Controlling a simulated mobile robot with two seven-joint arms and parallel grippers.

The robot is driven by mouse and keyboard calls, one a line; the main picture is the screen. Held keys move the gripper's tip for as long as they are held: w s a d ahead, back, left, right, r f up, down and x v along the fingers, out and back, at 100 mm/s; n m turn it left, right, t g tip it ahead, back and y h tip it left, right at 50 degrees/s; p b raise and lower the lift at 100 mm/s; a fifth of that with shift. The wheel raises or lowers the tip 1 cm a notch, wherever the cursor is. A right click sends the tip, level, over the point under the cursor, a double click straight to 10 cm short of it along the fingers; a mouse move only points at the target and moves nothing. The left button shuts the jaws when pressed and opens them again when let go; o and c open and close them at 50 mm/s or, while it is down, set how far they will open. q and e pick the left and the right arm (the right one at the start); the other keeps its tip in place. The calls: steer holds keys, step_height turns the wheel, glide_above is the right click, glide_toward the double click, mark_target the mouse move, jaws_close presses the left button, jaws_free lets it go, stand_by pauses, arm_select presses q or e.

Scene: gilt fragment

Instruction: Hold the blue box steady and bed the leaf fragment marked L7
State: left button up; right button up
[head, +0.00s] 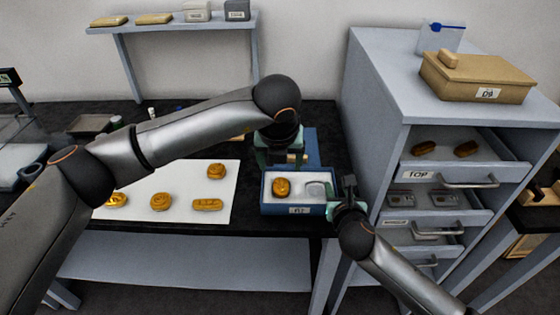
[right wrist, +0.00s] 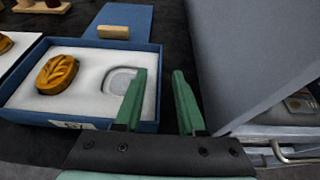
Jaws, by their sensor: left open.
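The blue box (head: 266,207) stands on the black bench, with a label on its front too small to read surely. Its white foam holds a gilt leaf-patterned fragment (head: 281,187) in the left part, and an empty recess (head: 317,190) lies at right; both show in the right wrist view as the fragment (right wrist: 57,74) and the recess (right wrist: 119,80). My left gripper (head: 279,162) is open at the box's back edge, behind the fragment. My right gripper (right wrist: 160,100) is open and empty at the box's right wall, one finger over the foam side. No L7 mark is legible.
Several gilt fragments lie on a white sheet (head: 185,182) left of the box. A blue panel (right wrist: 142,17) with a small wooden block (right wrist: 113,32) lies behind it. A grey cabinet (head: 370,100) with open drawers stands close at right, carrying a tan box (head: 470,82).

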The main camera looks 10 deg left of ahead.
steer(key=v, duration=1.2)
steer(key=shift+s, duration=0.1)
